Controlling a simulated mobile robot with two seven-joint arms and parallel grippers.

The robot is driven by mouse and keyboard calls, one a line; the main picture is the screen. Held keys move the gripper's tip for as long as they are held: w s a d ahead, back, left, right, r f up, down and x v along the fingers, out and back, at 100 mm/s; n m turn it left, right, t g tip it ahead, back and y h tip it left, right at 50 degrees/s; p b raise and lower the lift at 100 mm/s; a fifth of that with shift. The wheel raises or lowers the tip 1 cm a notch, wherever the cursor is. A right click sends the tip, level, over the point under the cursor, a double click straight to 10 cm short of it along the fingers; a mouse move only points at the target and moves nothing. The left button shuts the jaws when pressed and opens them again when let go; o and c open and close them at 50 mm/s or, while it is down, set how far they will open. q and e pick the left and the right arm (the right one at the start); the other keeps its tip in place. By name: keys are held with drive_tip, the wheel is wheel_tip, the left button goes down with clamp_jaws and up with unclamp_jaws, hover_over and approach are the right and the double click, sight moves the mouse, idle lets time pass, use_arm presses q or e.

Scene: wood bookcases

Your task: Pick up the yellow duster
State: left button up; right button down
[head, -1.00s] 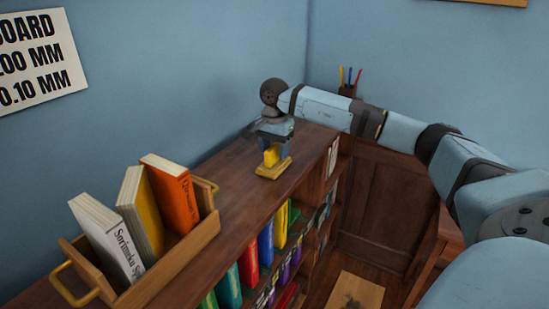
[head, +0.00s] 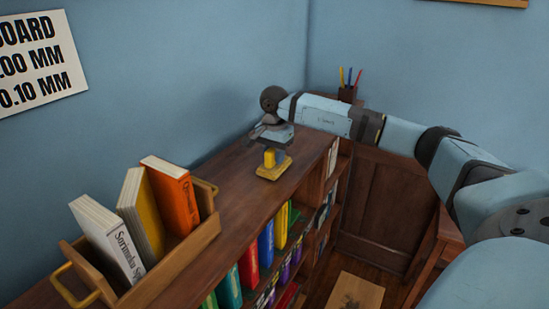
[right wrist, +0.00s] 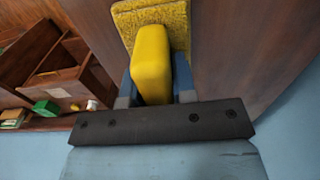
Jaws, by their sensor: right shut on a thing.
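The yellow duster (head: 273,174) is on top of the wood bookcase, with a flat textured pad below and a smooth block handle above. In the right wrist view the duster's handle (right wrist: 152,62) sits between the two fingers. My right gripper (head: 271,158) points down from above and is shut on the handle. The pad appears to rest on the bookcase top; I cannot tell if there is a small gap. My left gripper is not in view.
A wooden tray (head: 205,235) with upright books stands nearer on the bookcase top (head: 222,178). Several colored books fill the shelves below. A pen holder (head: 347,93) stands at the back. Blue walls rise behind and at left.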

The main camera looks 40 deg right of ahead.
drive_tip(key=shift+r, duration=0.7)
wheel_tip(320, 180, up, 18)
drive_tip(key=b, duration=0.1)
drive_tip(key=shift+r, duration=0.25)
drive_tip(key=c, duration=1.7)
unclamp_jaws()
drive_tip(key=shift+c, duration=0.3)
drive_tip(key=shift+s+f, duration=0.1)
